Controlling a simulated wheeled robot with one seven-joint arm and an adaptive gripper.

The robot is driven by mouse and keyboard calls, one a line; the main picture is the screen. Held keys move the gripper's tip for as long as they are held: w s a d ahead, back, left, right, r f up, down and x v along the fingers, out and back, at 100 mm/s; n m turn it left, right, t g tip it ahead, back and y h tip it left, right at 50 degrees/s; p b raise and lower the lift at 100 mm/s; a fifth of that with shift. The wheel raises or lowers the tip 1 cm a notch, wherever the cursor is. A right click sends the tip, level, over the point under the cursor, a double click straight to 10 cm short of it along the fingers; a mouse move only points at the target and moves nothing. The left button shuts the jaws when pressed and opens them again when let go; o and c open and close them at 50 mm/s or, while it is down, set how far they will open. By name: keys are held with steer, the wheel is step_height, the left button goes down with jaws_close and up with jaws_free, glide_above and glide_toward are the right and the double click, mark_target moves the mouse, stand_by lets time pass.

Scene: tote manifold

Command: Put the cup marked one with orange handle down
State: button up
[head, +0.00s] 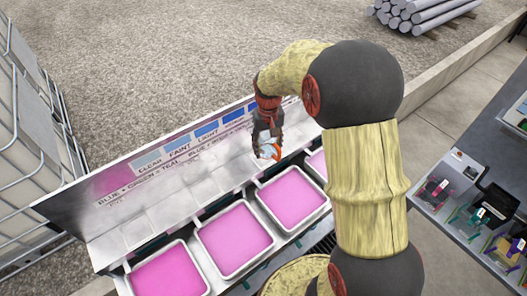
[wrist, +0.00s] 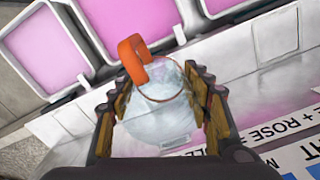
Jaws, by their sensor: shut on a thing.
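The clear cup with an orange handle shows in the wrist view (wrist: 160,105), between the two fingers of my gripper (wrist: 160,118). In the head view the cup (head: 268,150) hangs below my gripper (head: 267,128), over the metal ledge behind the pink trays. The fingers are shut on the cup's sides. The orange handle (wrist: 133,60) points toward the trays. No number is readable on the cup. I cannot tell whether its base touches the ledge.
Several metal trays of pink liquid (head: 234,238) stand in a row in front of the ledge (head: 165,215). A sloped board with blue colour swatches (head: 206,130) rises behind it. A dark table with small items (head: 470,205) is at right. A caged white tank (head: 25,150) is at left.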

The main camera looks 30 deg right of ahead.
steer(key=w+f, duration=0.2)
steer(key=f, duration=0.1)
steer(key=w+d+f, duration=0.1)
steer(key=w+f, duration=0.2)
steer(key=shift+w+d+f, duration=0.15)
steer(key=shift+w, duration=0.2)
steer(key=shift+w+f, duration=0.1)
steer(key=shift+f, duration=1.45)
steer(key=shift+f+b, duration=0.15)
steer(key=shift+b, duration=0.15)
steer(key=o, duration=1.1)
